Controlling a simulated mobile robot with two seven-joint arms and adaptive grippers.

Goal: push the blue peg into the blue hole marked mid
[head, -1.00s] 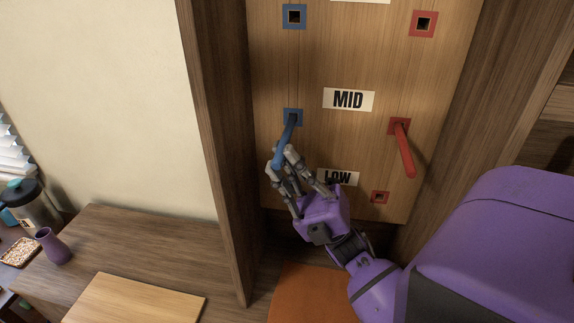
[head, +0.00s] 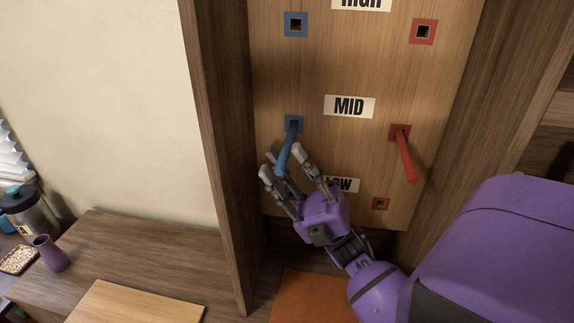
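The blue peg (head: 287,150) sticks out of the blue-framed hole (head: 293,124) in the row labelled MID (head: 349,107), its free end pointing down toward me. My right gripper (head: 285,161) is open, with its fingers spread on both sides of the peg's outer end. I cannot tell whether any finger touches the peg. How deep the peg sits in the hole is hidden. My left gripper is not in view.
A red peg (head: 405,157) sticks out of the red hole (head: 399,133) on the right of the wooden board (head: 347,60). Empty blue (head: 295,25) and red (head: 423,31) holes are above. A purple cup (head: 50,253) stands on the desk at left.

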